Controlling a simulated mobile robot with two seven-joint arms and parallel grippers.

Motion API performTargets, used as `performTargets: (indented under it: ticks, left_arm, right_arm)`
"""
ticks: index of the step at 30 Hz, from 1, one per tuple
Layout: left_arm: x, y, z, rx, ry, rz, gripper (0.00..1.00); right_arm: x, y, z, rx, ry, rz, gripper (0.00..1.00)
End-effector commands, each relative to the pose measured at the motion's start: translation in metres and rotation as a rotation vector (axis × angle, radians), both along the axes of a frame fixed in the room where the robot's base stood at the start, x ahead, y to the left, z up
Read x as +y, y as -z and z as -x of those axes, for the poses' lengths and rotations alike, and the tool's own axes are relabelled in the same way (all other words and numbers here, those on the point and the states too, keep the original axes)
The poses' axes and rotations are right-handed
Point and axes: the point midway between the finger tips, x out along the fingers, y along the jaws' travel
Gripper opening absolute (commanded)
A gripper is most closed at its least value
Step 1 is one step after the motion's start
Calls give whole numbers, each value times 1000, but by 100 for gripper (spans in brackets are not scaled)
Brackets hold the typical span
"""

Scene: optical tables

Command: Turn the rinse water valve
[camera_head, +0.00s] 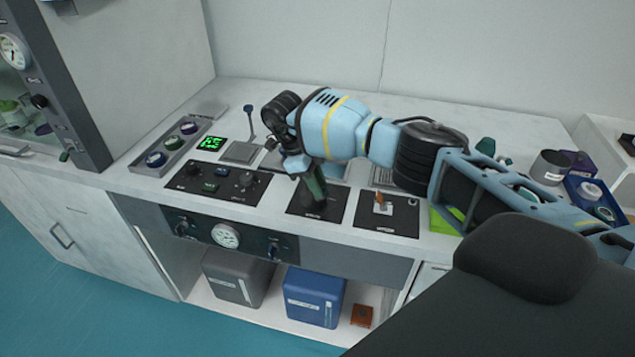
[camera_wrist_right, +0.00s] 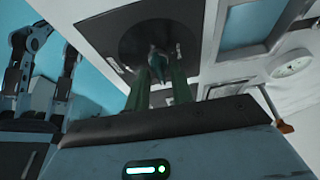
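My right gripper (camera_head: 315,190) points down over this panel. In the right wrist view, its two green fingers (camera_wrist_right: 158,85) stand apart on either side of the handle, with gaps visible; contact cannot be made out.
A black panel with knobs (camera_head: 218,183) lies left of the valve, and a panel with an orange-tipped switch (camera_head: 386,214) lies right. A gauge (camera_head: 225,235) is on the front face. A blue bin (camera_head: 314,297) stands below. Cups and containers (camera_head: 550,167) stand at right.

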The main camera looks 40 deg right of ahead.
Motion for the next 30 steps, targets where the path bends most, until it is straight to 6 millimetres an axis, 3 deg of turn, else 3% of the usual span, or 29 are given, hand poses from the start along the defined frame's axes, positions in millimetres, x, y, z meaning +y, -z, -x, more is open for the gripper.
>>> performTargets:
  ticks: [11,24,30]
  left_arm:
    - [0,1,1,3,-1,0,0]
    - [0,16,11,32,0,0,0]
    - [-1,16,11,31,-1,1,0]
  right_arm:
    - [0,-2,-1,0,-1,0,29]
    - [16,-57,-19,1,-2,1,29]
    - [19,-70,-23,2,-1,0,29]
